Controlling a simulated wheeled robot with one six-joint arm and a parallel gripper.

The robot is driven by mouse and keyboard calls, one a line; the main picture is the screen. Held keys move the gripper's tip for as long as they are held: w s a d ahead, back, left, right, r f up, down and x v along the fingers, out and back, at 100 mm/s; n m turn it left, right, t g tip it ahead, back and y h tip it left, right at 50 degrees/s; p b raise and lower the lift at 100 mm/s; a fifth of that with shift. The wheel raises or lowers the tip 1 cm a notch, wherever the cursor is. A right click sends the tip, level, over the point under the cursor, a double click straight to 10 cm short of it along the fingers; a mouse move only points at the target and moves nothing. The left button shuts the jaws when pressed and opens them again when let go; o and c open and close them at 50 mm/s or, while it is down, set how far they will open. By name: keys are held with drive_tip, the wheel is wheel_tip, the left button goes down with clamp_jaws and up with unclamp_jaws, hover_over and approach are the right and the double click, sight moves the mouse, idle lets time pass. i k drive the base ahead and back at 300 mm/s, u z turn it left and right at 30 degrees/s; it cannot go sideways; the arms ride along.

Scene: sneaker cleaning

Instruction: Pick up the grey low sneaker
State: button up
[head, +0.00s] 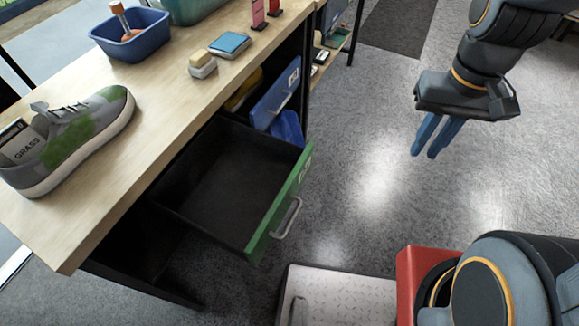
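The grey low sneaker (68,137) lies on its sole at the near left end of the wooden workbench (165,84). It has green patches on its toe and side and a tag reading GRASS at its heel. Its toe points to the upper right, and its heel is close to the left picture edge. My gripper (422,156) hangs over the bare floor at the right, well away from the bench and the sneaker. Its two blue fingers point down, with a narrow gap between them and nothing held.
A green-fronted drawer (280,205) stands open and empty below the bench edge. On the bench are a blue tub (133,43) with a brush, a small block (202,64), a blue pad (229,45) and upright tags. The bench around the sneaker's toe is clear.

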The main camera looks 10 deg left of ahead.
sight(74, 134)
drive_tip(key=k, duration=0.5)
drive_tip(key=u, duration=0.95)
drive_tip(key=i, duration=0.6)
drive_tip(key=z, duration=0.25)
drive_tip(key=k, duration=0.75)
drive_tip(key=u, duration=1.05)
